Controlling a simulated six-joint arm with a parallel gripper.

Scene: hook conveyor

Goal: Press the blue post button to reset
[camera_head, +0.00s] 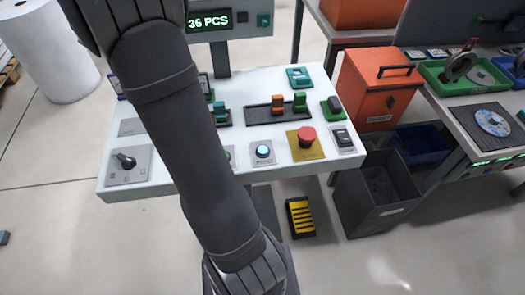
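The white control panel (280,90) stands in front of me, under a display that reads "36 PCS". A round blue button (263,151) with a light centre sits on a grey plate near the panel's front edge, left of a red mushroom button (307,136) on a yellow plate. Part of a green button (227,154) shows just left of the blue one, beside my arm. My arm crosses the left half of the panel and hides part of it. My gripper lies beyond the top edge of the picture, so its fingers do not show.
A black rotary knob (124,160) sits at the panel's left. Orange and green levers (278,103) stand behind the buttons, and a black rocker switch (342,137) is at the right. A dark open bin (375,200) stands on the floor, right of the panel.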

